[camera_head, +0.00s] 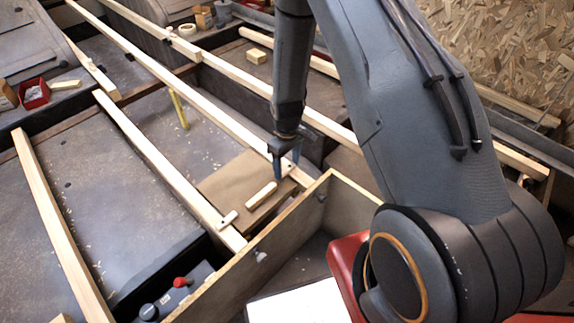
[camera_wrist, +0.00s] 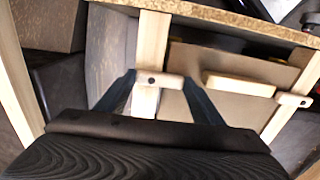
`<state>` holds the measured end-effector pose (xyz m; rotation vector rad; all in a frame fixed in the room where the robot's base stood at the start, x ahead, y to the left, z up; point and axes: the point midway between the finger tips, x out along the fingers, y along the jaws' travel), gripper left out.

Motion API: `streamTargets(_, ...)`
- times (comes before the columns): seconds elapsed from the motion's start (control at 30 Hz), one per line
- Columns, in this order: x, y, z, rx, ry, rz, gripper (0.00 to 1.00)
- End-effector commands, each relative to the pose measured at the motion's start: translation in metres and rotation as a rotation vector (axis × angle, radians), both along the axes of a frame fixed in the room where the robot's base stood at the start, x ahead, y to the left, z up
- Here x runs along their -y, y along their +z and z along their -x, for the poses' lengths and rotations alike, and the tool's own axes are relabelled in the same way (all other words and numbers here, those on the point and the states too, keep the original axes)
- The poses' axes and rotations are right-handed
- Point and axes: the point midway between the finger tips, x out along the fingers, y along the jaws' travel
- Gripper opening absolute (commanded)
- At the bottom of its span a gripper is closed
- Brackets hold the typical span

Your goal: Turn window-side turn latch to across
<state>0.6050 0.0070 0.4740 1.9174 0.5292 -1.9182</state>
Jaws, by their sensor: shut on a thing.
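My gripper (camera_head: 284,168) points down over a wooden rail. In the wrist view its two dark fingers (camera_wrist: 158,82) are shut on a small pale wooden turn latch (camera_wrist: 160,79), one at each end. The latch has a dark screw head and lies crosswise over the rail (camera_wrist: 152,42), its right end toward the brown panel (camera_wrist: 192,58). In the head view the fingers partly hide this latch. A second turn latch (camera_head: 228,219) lies crosswise on the rail at the panel's other side and also shows in the wrist view (camera_wrist: 293,100). No frame shows which is window-side.
A wooden bar (camera_head: 261,195) is fixed on the brown panel (camera_head: 226,183) between the latches. A board edge (camera_head: 240,262) runs close by the panel. A yellow stick (camera_head: 179,110) stands farther back. A red tray (camera_head: 33,94) lies far left.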

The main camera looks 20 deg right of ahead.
Motion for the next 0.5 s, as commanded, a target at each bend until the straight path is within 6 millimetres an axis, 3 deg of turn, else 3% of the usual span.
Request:
streamTargets(0.07, 0.0002, 0.0006, -0.0003, 0.001, 0.002, 0.001, 0.39)
streamTargets(0.1, 0.0002, 0.0006, -0.0003, 0.001, 0.002, 0.001, 0.63)
streamTargets(0.2, 0.0002, 0.0005, -0.0002, 0.001, 0.002, 0.001, 0.79)
streamTargets(0.5, 0.0001, 0.0010, -0.0003, 0.000, 0.001, 0.000, 0.80)
